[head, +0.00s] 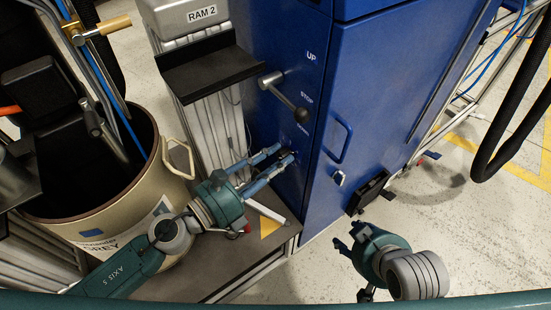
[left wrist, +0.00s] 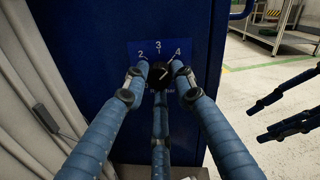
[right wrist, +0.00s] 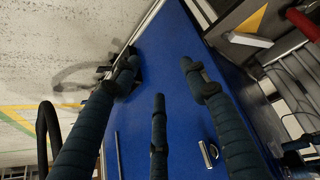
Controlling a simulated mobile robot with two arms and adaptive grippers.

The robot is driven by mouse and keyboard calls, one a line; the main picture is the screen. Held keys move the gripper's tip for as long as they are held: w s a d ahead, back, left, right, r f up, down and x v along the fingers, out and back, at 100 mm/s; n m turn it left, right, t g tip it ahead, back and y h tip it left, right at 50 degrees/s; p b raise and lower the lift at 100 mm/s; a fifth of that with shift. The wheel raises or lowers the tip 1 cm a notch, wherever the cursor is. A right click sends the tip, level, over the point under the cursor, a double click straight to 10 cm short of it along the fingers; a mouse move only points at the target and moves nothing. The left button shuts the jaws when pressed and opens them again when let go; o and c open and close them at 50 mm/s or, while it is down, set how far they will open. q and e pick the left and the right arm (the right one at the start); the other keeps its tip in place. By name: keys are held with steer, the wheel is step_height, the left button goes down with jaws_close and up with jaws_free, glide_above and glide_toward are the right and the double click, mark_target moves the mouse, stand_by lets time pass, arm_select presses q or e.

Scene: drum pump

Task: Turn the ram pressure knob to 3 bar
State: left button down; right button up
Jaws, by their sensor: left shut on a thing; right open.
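The ram pressure knob (left wrist: 159,78) is a small dark knob on the blue cabinet, below a scale plate (left wrist: 158,47) showing 2, 3 and 4. A short pale mark on it appears to slant up and right, between 3 and 4; the fingers partly cover it. My left gripper (head: 286,156) is shut on the knob, its fingers on both sides of it and a third below, as the left wrist view (left wrist: 161,76) shows. In the head view the knob is mostly hidden by the fingers. My right gripper (head: 345,241) is open and empty, right of the cabinet.
A cabinet handle (head: 338,138) is to the right. The drum (head: 110,215) stands at left, beside my left arm.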

arm_select(q)
steer(key=shift+w+r, duration=0.1)
steer(key=shift+r, duration=0.1)
arm_select(e)
steer(key=shift+s+f, duration=0.1)
steer(key=shift+s, duration=0.2)
arm_select(q)
steer(key=shift+r+n+p, duration=0.2)
steer(key=shift+n+p, duration=1.4)
steer(key=shift+n, duration=0.1)
arm_select(e)
steer(key=s+d+g, duration=0.2)
steer(key=s+g, duration=0.1)
steer(key=s, duration=0.3)
arm_select(q)
steer(key=n+p, duration=0.2)
steer(key=shift+w+r+n, duration=0.1)
steer(key=shift+n, duration=0.2)
steer(key=shift+a+n+g+p, duration=0.1)
steer(key=shift+n+g+p, duration=0.2)
steer(key=shift+n+p, duration=0.85)
steer(key=shift+w, duration=0.1)
arm_select(e)
step_height(320, 180, down, 16)
steer(key=shift+a+g+h, duration=0.25)
steer(key=shift+g+h, duration=0.05)
steer(key=shift+g, duration=0.1)
steer(key=shift+w, duration=0.1)
